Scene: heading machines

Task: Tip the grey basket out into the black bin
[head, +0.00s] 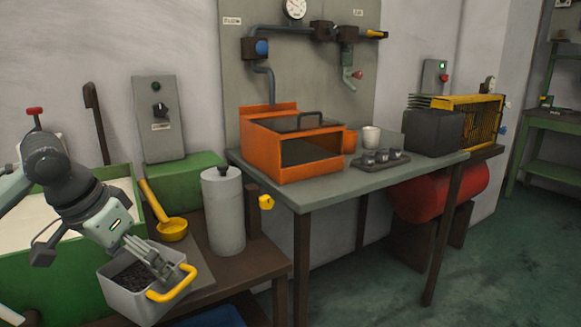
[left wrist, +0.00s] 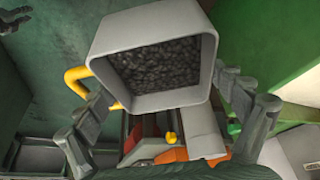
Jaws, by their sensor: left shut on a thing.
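The grey basket (head: 128,305) has a yellow handle and is full of small dark pieces. It is at the lower left of the head view, in front of the brown bench, with its opening up. My left gripper (head: 152,260) is shut on it, its fingers at the basket's rim. In the left wrist view, the basket (left wrist: 200,62) shows its opening and dark contents between the fingers of my left gripper (left wrist: 167,88). A black box-like bin (head: 433,132) stands on the grey table at right; its inside is not visible.
A grey cylinder (head: 223,212) and a yellow ladle (head: 172,229) are close beside the basket. A green trough (head: 60,265) is at left. The grey table (head: 330,192) carries an orange box (head: 270,150), a tray of cups (head: 375,163) and a white mug (head: 371,137).

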